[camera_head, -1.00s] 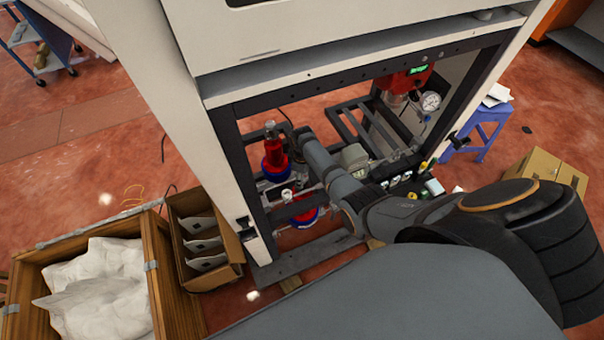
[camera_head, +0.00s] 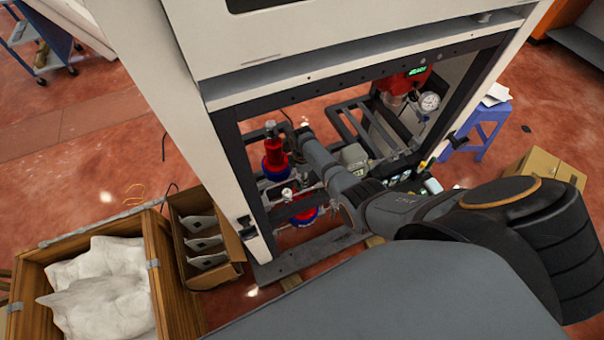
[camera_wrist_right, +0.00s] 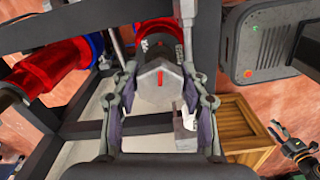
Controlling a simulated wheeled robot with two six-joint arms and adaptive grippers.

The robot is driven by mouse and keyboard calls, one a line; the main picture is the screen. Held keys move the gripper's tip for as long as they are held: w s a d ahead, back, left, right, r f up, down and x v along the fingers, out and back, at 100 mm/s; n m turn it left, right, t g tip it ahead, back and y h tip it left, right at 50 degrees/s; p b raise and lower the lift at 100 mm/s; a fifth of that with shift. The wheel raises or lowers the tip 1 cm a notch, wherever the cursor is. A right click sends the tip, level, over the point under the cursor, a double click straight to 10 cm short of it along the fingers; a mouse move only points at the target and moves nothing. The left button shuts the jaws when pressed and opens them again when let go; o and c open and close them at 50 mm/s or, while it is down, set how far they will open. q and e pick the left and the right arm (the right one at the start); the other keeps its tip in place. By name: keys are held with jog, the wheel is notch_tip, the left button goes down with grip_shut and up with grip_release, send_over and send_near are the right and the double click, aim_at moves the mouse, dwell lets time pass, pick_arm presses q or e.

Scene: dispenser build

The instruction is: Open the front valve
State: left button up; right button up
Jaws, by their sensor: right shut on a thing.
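The front valve shows in the right wrist view as a grey faceted knob (camera_wrist_right: 157,84) with a red mark on its face, set on a red body (camera_wrist_right: 158,32). My right gripper (camera_wrist_right: 160,92) has one finger on each side of the knob and is shut on it. In the head view my right arm reaches into the machine's frame, and its wrist and the cabinet structure hide the fingers and the knob. My left gripper (camera_wrist_right: 292,146) shows small at the right edge of the right wrist view, its fingers apart and empty.
Red and blue valve bodies (camera_head: 274,158) stand in the dark frame beside my right wrist. A pressure gauge (camera_head: 429,101) sits at the frame's right. A grey box (camera_wrist_right: 265,42) is close right of the gripper. A wooden crate (camera_head: 160,262) stands at the lower left.

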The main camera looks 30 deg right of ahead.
jog(key=shift+n, duration=0.8)
jog(key=shift+n, duration=1.7)
